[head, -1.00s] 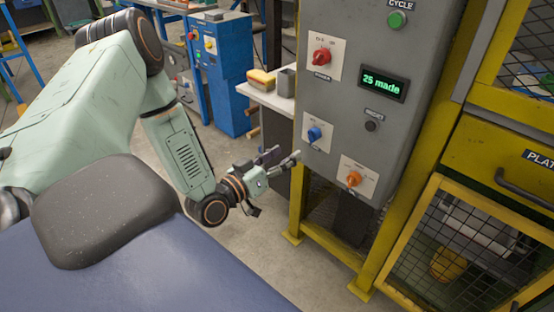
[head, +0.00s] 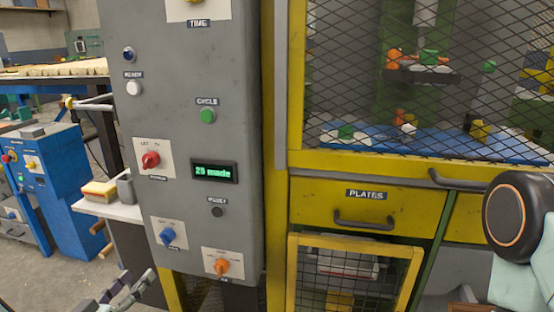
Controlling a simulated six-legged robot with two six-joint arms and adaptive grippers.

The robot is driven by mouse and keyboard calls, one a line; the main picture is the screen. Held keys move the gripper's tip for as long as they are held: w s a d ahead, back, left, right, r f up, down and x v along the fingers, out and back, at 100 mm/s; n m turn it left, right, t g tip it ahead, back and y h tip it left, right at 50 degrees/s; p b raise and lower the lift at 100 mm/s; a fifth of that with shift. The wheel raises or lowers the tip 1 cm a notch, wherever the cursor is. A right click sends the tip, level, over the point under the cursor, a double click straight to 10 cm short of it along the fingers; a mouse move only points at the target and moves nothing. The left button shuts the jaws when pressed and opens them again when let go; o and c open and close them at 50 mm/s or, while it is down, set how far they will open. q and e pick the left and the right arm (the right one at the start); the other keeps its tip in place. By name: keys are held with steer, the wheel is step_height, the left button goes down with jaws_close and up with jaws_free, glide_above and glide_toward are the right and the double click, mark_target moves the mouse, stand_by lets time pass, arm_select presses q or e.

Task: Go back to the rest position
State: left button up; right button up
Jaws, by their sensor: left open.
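My left gripper (head: 132,283) shows at the bottom left edge of the head view, with its fingers open and nothing between them. It is below and to the left of the grey control panel (head: 215,115), apart from its knobs. The panel carries a red knob (head: 150,160), a blue knob (head: 167,236) and an orange knob (head: 221,267). It also has a green CYCLE button (head: 208,115) and a lit green display (head: 214,171). Part of my right arm shows at the right edge; its gripper is out of view.
A yellow-framed machine with wire mesh stands right of the panel. It has a PLATES drawer (head: 352,207) and a lower mesh door (head: 411,262). At left are a blue cabinet (head: 62,195) and a small white shelf (head: 112,209) holding a sponge (head: 99,191).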

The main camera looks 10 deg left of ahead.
arm_select(q)
steer(key=s+d+f+n+g+p, duration=0.1)
steer(key=s+d+f+g, duration=0.8)
steer(key=f, duration=0.3)
steer(key=s+d+m+g+y+p, duration=0.1)
steer(key=s+d+m+g+p, duration=0.2)
steer(key=s+g, duration=0.5)
steer(key=s+d+p, duration=0.1)
steer(key=s+d, duration=0.1)
steer(key=s, duration=0.9)
steer(key=shift+s+f+g+y, duration=0.15)
steer(key=shift+s+g+y, duration=0.05)
steer(key=shift+g+y, duration=0.1)
steer(key=shift+c, duration=0.4)
